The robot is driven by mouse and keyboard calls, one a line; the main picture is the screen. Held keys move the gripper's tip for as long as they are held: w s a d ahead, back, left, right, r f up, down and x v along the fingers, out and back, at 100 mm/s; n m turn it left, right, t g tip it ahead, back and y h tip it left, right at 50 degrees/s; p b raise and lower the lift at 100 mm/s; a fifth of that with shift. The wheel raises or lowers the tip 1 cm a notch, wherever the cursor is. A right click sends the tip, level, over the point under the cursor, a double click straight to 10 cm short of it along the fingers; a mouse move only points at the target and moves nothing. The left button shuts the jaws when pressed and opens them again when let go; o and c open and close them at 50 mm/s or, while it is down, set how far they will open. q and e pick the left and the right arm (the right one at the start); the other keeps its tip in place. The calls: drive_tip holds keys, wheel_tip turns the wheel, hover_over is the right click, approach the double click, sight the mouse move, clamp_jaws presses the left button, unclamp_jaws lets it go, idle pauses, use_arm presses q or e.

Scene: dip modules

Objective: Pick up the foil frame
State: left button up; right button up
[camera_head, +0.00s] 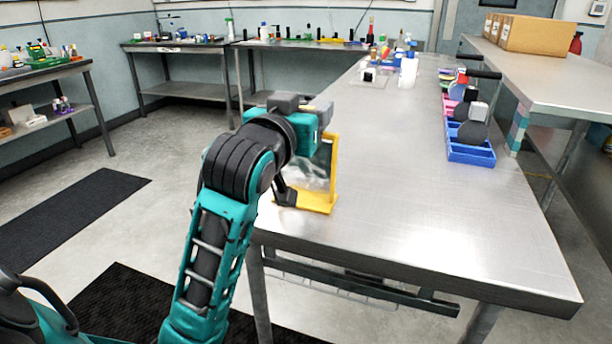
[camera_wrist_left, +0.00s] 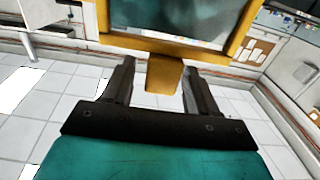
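The foil frame (camera_head: 334,165) is yellow with a shiny, see-through-looking sheet. It stands upright on a yellow base at the left edge of the steel table (camera_head: 420,215). My left gripper (camera_head: 287,192) is beside it on the left, and my arm hides part of the frame. In the left wrist view the frame's lower bar (camera_wrist_left: 190,52) crosses the top. A yellow tab below it sits between the fingers of my left gripper (camera_wrist_left: 158,78). The fingers are open, with a gap on each side of the tab. My right gripper is not in view.
Blue, pink and green bins (camera_head: 470,153) with dark round modules line the table's right side. Bottles and a white container (camera_head: 408,72) stand at its far end. Cardboard boxes (camera_head: 540,33) sit on another table. The near tabletop is clear.

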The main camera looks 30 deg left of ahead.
use_arm(q)
clamp_jaws()
idle(0.3)
drive_tip(key=shift+r, duration=0.15)
